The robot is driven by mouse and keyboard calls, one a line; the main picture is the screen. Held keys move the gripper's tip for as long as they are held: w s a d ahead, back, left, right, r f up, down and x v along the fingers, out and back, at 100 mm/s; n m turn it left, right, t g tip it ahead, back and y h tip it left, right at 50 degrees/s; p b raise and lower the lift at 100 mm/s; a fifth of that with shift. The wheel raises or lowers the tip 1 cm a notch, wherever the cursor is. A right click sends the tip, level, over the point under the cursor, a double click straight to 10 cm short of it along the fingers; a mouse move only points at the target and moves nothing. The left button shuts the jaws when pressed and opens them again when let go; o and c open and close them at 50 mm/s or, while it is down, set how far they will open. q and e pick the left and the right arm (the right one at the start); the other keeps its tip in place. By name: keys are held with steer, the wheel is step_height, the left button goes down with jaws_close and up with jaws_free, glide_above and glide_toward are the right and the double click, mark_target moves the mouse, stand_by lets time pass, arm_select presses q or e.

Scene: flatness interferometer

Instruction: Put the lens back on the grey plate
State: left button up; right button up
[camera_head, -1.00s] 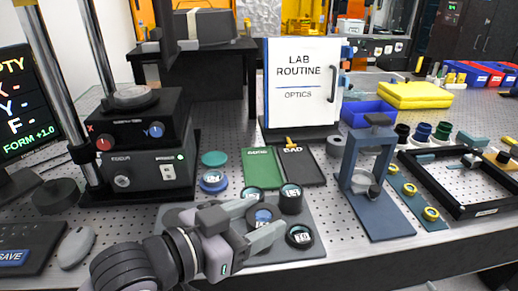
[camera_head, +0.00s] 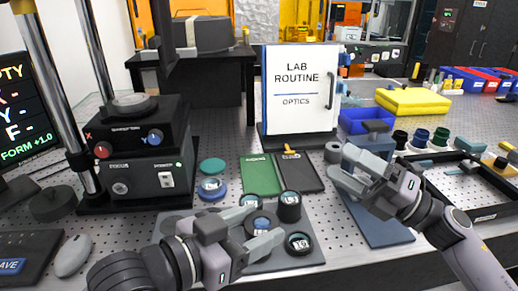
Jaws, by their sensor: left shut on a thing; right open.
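My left gripper (camera_head: 268,222) is low over the grey plate (camera_head: 316,252), its fingers shut on a small round lens with a blue face (camera_head: 262,223). I cannot tell whether this lens touches the plate. Other black-rimmed lenses stand on the plate: a taller one (camera_head: 289,207) behind the right fingertip, one (camera_head: 299,243) at the front right, and one (camera_head: 250,200) partly hidden behind the upper finger.
A green mat (camera_head: 261,176) and a black mat (camera_head: 300,175) lie behind the plate. A blue-based round part (camera_head: 212,189) stands left of them, beside the black control box (camera_head: 140,165). A black frame (camera_head: 490,212) lies at the right.

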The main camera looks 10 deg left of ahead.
steer(key=s+a+r+n+g+h, duration=0.1)
steer(key=s+a+r+n+g, duration=0.2)
steer(key=a+n+g, duration=0.25)
steer(key=s+a+r+n+g+h, duration=0.1)
steer(key=s+a+r+n+g, duration=0.2)
steer(key=a+g, duration=0.35)
steer(key=n+t+h, duration=0.4)
steer(key=t+h, duration=0.1)
steer(key=h, duration=1.3)
glide_toward(259, 219)
steer(key=f, duration=1)
steer(key=shift+w+a, duration=0.15)
steer(key=shift+w, duration=0.05)
steer(key=c, duration=0.8)
arm_select(q)
steer(key=o, duration=1.2)
arm_select(e)
steer(key=shift+r, duration=0.1)
steer(key=shift+c, duration=0.3)
